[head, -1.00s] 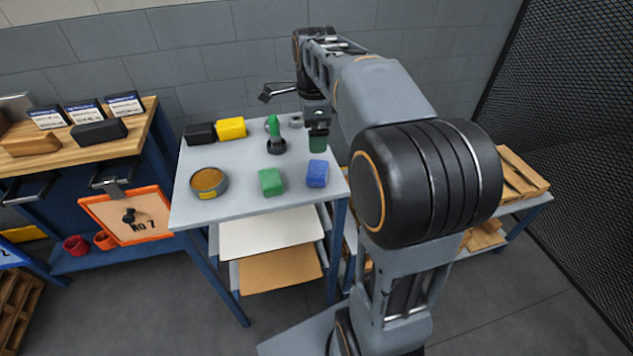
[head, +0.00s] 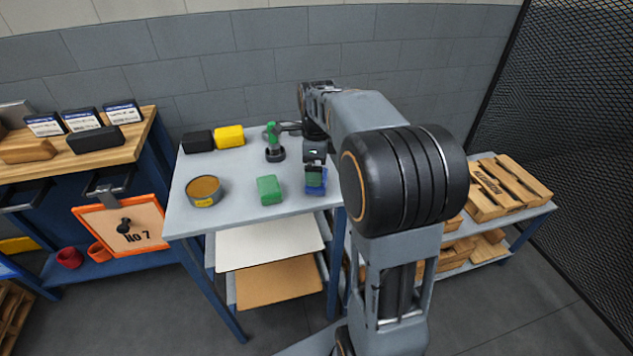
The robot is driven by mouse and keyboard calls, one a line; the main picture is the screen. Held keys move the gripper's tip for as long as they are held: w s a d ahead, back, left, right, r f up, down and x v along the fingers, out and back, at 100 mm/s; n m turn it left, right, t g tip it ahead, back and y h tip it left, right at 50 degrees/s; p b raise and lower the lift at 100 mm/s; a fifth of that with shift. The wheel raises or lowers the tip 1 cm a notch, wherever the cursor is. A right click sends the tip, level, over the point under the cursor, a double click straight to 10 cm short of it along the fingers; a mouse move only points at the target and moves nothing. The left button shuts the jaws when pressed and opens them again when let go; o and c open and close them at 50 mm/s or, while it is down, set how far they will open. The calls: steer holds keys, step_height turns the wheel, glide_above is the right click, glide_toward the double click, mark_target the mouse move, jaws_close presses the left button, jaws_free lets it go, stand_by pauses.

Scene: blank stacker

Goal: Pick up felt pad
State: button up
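A felt pad cannot be told for certain by its look among the small blocks on the grey table (head: 235,172). A blue block (head: 316,190) sits near the table's right front edge. A bright green block (head: 269,190) lies to its left. My gripper (head: 314,172) points down directly over the blue block and covers its upper part. A dark green patch shows at the gripper's lower end, against the blue. I cannot tell whether it is a held piece or part of the gripper, nor whether the fingers touch the blue block.
A round tin (head: 204,191) stands at the table's left front. A black block (head: 198,141) and a yellow block (head: 229,136) lie at the back left. A green-topped upright tool (head: 273,143) stands behind the bright green block. Pallets (head: 500,187) are at the right.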

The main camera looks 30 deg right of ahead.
mark_target(320, 191)
steer(key=shift+f, duration=2.1)
steer(key=shift+c, duration=0.5)
steer(key=c, duration=0.6)
steer(key=shift+r, duration=0.2)
